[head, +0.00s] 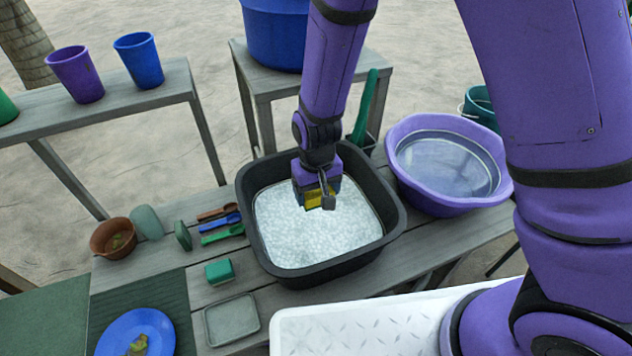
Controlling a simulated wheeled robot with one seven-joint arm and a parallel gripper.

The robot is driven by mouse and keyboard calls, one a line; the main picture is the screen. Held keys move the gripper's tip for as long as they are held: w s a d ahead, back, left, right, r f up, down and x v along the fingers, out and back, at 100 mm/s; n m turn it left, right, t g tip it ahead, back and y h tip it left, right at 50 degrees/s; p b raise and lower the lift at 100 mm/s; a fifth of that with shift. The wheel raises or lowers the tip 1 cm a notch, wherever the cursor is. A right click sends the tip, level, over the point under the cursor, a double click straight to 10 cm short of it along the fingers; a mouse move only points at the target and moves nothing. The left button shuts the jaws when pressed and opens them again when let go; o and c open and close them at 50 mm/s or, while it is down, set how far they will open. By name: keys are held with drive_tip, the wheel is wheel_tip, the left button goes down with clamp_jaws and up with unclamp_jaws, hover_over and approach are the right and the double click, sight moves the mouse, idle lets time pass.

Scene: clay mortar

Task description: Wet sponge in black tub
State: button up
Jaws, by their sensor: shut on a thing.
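The black tub (385,240) stands on the grey wooden bench and is filled with white suds. My gripper (318,200) points down over the tub, low above the suds or touching them; I cannot tell which. It is shut on a yellow sponge (313,198), of which only a small part shows between the fingers. The rest of the sponge is hidden by my gripper.
A purple basin (405,187) of water stands right of the tub. Left are a green-topped block (219,271), coloured brushes (220,225), a brown bowl (100,238), a grey tray (207,325) and a blue plate (112,335). Cups (139,62) stand on a shelf behind.

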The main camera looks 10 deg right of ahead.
wheel_tip(320, 180, down, 16)
drive_tip(key=shift+f, duration=0.25)
idle(0.7)
idle(0.9)
drive_tip(key=shift+r, duration=8.35)
